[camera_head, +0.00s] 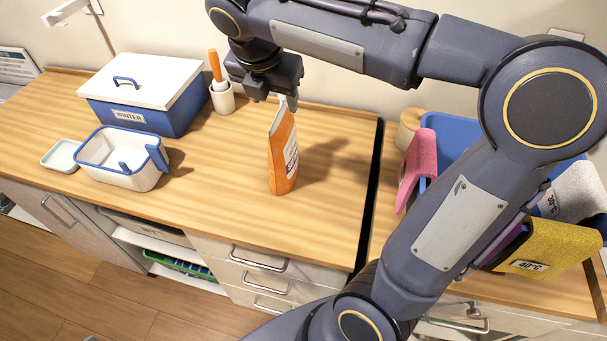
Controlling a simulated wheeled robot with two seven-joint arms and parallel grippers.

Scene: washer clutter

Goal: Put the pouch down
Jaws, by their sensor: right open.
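The orange pouch (282,158) with a white label stands upright on the wooden counter (220,200), near the middle of the view. Its base appears to rest on the counter, and a shadow falls to its right. My right gripper (287,98) is directly above the pouch, pointing down, with its jaws open at the pouch's top edge. The gripper body partly hides the fingers, so I cannot tell whether they touch the pouch. My left gripper is not in view.
A blue "WINTER" box (150,95) with a white lid, a white-and-blue basket (120,160), a small dish (62,156) and a white cup (222,98) stand left. A blue bin (455,135) with cloths is right, beyond a dark gap. Counter around the pouch is clear.

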